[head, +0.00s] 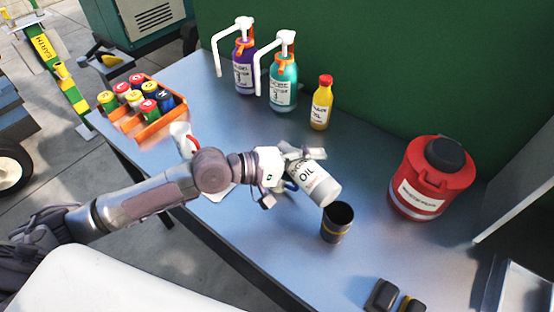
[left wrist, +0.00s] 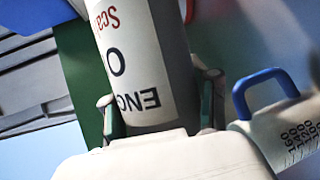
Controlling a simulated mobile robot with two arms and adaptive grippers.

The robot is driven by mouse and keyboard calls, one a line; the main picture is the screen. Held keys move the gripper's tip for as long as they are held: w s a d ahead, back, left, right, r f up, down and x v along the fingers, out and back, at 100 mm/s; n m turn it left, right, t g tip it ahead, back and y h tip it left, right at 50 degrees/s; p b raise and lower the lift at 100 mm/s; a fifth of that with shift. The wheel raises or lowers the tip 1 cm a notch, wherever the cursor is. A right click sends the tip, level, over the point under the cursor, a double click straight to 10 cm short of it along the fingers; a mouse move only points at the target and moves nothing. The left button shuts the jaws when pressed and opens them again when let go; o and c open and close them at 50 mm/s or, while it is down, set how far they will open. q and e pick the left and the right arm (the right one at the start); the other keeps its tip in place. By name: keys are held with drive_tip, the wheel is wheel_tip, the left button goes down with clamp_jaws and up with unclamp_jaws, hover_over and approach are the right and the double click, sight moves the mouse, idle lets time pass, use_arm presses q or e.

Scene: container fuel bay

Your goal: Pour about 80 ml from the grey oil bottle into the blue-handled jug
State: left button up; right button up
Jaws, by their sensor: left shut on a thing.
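The grey oil bottle (head: 319,184) is in my left gripper (head: 294,168) above the bench. It is tilted, its broad end toward the lower right near a dark cup. Its neck is hidden by the gripper. In the left wrist view the bottle (left wrist: 146,60) stands between the two fingers (left wrist: 160,115), its label upside down. The blue-handled jug (left wrist: 287,133) shows at the right edge of the left wrist view, with dark volume marks. In the head view the jug is mostly hidden by my gripper. No flowing oil is visible. My right gripper is out of view.
The dark cup (head: 336,224) stands just below the bottle. A red canister (head: 431,182) is to the right. A purple pump bottle (head: 244,72), teal pump bottle (head: 284,88) and yellow bottle (head: 321,106) stand behind. An orange tray (head: 160,124) holds several small cans.

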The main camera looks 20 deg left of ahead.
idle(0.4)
